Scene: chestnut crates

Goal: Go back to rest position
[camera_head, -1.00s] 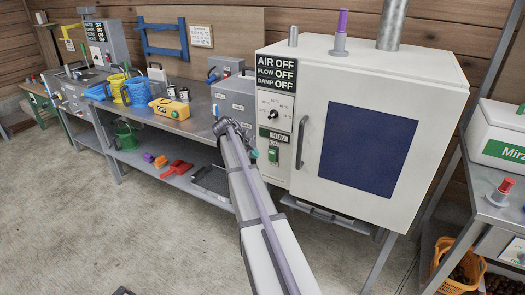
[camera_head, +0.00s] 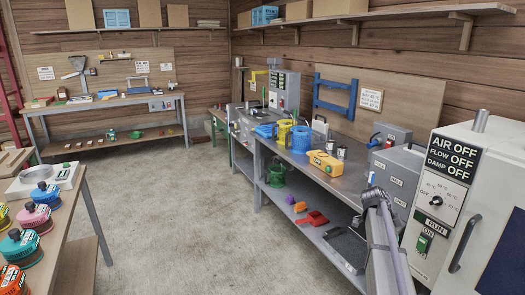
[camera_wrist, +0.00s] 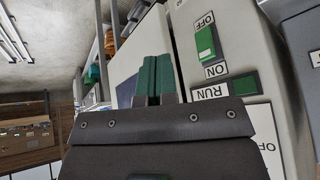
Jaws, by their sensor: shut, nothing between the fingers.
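My gripper (camera_wrist: 153,78) shows in the wrist view with its two green fingers together and nothing between them. In the head view my arm rises from the lower right, and its end is near the front of the white oven cabinet (camera_head: 487,150); the fingers are hard to make out there. In the wrist view the cabinet's green switch (camera_wrist: 206,43) between the OFF and ON labels is to the right of the fingers, apart from them.
A long metal bench (camera_head: 262,142) carries blue and yellow buckets (camera_head: 301,138) and a yellow box (camera_head: 329,165). A table with several colored round containers (camera_head: 36,217) stands at the left. A wooden workbench (camera_head: 100,103) is at the back. The concrete floor between is clear.

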